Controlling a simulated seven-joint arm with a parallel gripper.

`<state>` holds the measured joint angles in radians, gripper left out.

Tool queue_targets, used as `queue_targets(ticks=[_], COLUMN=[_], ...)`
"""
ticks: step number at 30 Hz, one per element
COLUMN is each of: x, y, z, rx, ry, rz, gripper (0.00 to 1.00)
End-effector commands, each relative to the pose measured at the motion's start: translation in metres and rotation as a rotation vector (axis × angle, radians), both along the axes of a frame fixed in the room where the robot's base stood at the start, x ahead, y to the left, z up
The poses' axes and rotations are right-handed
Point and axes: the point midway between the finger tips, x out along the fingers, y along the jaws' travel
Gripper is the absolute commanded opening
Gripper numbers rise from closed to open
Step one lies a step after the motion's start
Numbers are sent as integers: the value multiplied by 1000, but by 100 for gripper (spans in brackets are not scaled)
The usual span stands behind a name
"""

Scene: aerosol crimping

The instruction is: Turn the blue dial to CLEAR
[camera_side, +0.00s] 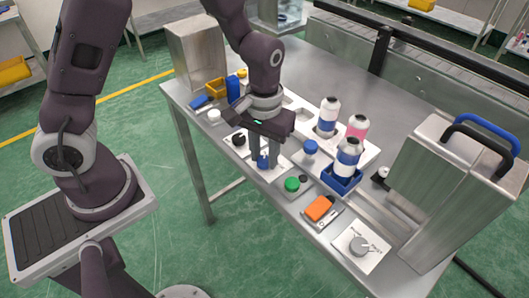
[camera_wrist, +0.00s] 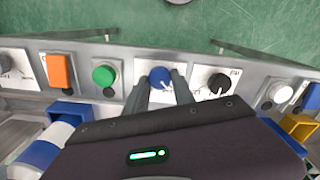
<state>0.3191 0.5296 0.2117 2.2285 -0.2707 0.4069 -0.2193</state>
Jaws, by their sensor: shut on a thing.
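The blue dial (camera_wrist: 160,77) sits on a white plate on the front panel of the bench, between the green button and a black dial. My gripper (camera_wrist: 163,88) reaches down over it, with one finger on each side, shut on the dial. In the side view my gripper (camera_side: 265,160) points straight down at the plate, and a bit of the blue dial (camera_side: 263,162) shows between the fingers. The dial's labels and pointer direction are too small and partly hidden to read.
A green button (camera_side: 292,184), an orange switch (camera_side: 318,207) and a grey dial (camera_side: 360,246) line the front edge. A black dial (camera_side: 239,140) is beside my gripper. Cans with blue bands (camera_side: 347,157) stand behind. A metal housing with handles (camera_side: 450,180) is at right.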

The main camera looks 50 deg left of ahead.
Motion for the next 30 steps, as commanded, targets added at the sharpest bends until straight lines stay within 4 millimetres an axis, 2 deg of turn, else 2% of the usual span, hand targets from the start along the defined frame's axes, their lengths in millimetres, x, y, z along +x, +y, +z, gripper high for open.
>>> queue_targets(ticks=[15,16,19,27,30], x=[1,1,1,0,1], y=[0,0,0,0,-1], z=[1,1,1,0,9], rx=[-2,-2,-2,-1,-2], ry=[-2,-2,-2,-1,-4], rz=[21,21,21,19,17], gripper=[0,32,52,52,52])
